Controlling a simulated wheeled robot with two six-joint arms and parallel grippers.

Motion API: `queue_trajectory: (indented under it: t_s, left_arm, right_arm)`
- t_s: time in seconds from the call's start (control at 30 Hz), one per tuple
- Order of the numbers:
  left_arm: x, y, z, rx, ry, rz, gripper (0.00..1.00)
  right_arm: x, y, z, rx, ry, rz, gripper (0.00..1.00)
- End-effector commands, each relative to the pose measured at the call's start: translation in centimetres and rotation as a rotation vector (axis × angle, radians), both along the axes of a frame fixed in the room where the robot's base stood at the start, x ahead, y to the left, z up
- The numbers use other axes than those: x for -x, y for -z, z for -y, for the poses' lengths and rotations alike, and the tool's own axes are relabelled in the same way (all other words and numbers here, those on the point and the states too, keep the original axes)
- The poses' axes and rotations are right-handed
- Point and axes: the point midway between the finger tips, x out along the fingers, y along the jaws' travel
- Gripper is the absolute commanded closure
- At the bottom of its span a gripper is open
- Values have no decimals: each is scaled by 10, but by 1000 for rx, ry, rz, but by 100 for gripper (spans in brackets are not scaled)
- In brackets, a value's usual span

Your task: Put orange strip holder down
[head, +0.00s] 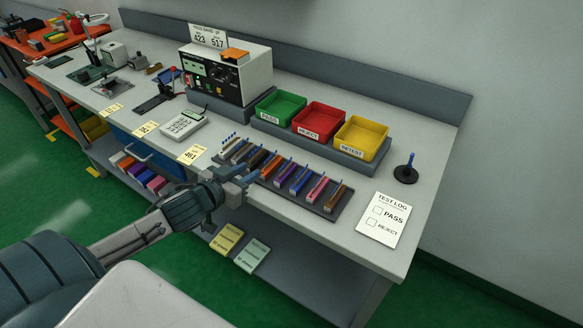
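A dark rack (335,211) near the bench's front edge holds a row of slim coloured strip holders. An orange-red strip holder (270,168) shows in this row, just right of my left gripper (248,178). My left gripper reaches in over the front edge and covers part of the rack's left half. Its fingertips are close to the holders there. I cannot tell whether they touch or grip one, or how far apart they are. My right gripper is out of view.
Behind the rack stand a green tray (281,105), a red tray (318,119) and a yellow tray (361,137). A test instrument (228,75) with an orange piece on top is at the back. A test log sheet (383,219) and a dark stamp (406,173) lie right.

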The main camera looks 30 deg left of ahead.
Motion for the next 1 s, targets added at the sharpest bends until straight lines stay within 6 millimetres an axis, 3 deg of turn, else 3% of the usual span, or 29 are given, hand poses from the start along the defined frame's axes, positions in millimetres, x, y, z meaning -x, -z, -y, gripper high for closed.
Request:
queue_trajectory:
  t_s: [0.17, 0.47, 0.83, 1.0]
  left_arm:
    - [-1, -3, -4, 2, -4, -9, 71]
    - [-34, 6, -1, 8, -8, -7, 71]
    - [-58, 12, 1, 5, -4, -9, 71]
    - [-79, 15, 3, 8, -5, -9, 71]
  right_arm:
    - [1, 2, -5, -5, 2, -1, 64]
    - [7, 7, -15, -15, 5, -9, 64]
    - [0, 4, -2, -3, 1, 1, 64]
    - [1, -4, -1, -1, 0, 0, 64]
